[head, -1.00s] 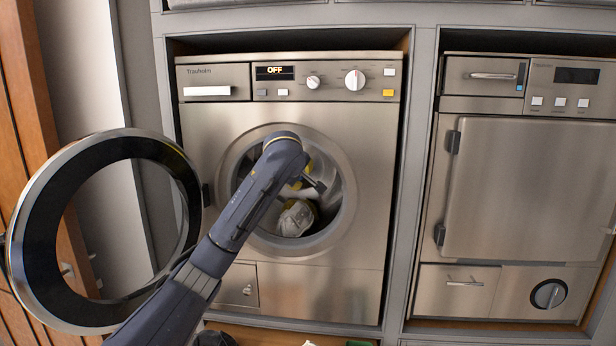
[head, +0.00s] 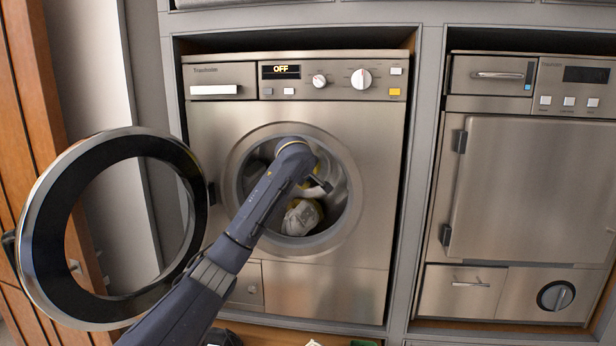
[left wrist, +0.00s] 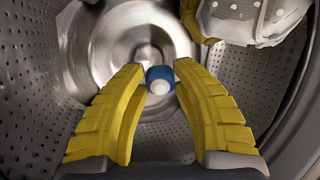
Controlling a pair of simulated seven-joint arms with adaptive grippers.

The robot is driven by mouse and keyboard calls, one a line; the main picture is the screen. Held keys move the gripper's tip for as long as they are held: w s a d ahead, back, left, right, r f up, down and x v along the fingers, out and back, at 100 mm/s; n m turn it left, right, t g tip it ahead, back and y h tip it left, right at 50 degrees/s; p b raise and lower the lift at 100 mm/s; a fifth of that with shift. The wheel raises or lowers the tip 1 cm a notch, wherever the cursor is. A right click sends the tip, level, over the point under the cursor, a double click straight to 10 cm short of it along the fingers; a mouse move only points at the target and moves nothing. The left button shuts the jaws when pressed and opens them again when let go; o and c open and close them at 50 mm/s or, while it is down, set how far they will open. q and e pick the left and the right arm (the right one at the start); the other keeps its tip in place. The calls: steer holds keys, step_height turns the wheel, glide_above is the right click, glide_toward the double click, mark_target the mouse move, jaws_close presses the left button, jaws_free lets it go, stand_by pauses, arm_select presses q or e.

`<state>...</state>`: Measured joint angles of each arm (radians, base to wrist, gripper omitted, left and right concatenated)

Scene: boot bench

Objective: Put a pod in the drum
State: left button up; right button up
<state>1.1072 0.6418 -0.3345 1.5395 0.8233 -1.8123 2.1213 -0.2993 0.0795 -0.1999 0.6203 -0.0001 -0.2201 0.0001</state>
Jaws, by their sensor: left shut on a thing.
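The drum (left wrist: 40,75) is the perforated metal tub of the washing machine on the left, whose round door stands open. My left arm reaches through the door opening in the head view. In the left wrist view the yellow fingers of my left gripper (left wrist: 160,82) are inside the drum, shut on a small blue and white pod (left wrist: 160,77) at their tips. The pod is held in front of the drum's shiny back wall. In the head view the pod is not discernible. My right gripper is not in view.
Grey-white cloth with yellow parts (left wrist: 250,22) lies in the drum; it also shows in the head view (head: 302,217). The open door ring (head: 40,255) stands left of the opening. The washer display (head: 281,71) reads OFF. A second appliance (head: 530,190) is at right, shut.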

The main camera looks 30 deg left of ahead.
arm_select(q)
steer(key=o, duration=1)
steer(key=v, duration=1.2)
